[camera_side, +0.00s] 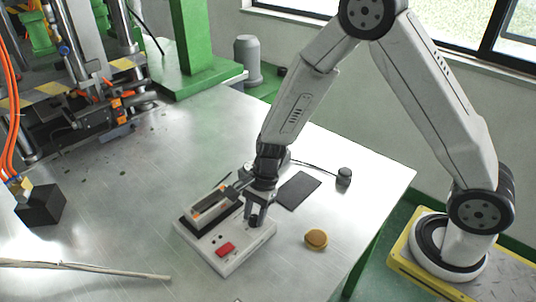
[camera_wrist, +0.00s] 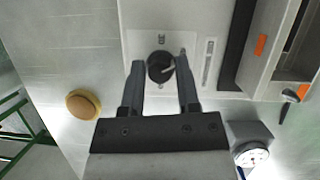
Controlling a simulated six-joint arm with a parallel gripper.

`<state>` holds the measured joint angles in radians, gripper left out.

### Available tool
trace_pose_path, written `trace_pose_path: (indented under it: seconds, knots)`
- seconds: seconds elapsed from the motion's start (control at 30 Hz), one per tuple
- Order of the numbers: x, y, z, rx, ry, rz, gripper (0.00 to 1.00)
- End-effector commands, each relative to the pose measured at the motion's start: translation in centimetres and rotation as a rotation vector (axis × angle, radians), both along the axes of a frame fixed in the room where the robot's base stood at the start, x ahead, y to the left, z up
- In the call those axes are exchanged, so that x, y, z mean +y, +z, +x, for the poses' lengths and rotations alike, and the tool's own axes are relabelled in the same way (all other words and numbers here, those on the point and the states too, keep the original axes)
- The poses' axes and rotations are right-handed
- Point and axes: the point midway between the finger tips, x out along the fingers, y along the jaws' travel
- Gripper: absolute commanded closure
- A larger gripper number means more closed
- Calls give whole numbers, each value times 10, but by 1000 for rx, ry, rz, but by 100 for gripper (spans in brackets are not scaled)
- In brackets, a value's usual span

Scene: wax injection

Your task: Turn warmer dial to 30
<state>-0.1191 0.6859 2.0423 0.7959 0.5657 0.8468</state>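The warmer (camera_side: 225,258) is a white box with a red switch (camera_side: 226,249) on the metal table. In the wrist view its white panel (camera_wrist: 203,20) fills the upper middle. The warmer dial (camera_wrist: 160,68) is a round black knob with a light pointer mark toward the upper right. Small markings sit above and below it, too small to read surely. My gripper (camera_wrist: 160,62) is open, with one finger on each side of the dial and slight gaps showing. In the side view my gripper (camera_side: 256,214) is down at the warmer's right side and hides the dial.
A yellow-brown disc (camera_side: 316,239) lies right of the warmer. A dark flat pad (camera_side: 298,190) and a small dark knob-like object (camera_side: 344,176) lie behind. A round gauge (camera_wrist: 251,155) shows at lower right in the wrist view. A black block (camera_side: 41,205) stands at left.

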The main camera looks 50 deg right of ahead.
Motion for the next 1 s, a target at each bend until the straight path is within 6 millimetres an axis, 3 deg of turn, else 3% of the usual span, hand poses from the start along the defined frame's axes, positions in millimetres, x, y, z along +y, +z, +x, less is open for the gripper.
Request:
trace_pose_path:
  seconds: [0.47, 1.0]
  knots:
    - [0, 0, 1, -1, 74, -1, 100]
    - [1, 0, 2, -1, 492, -1, 100]
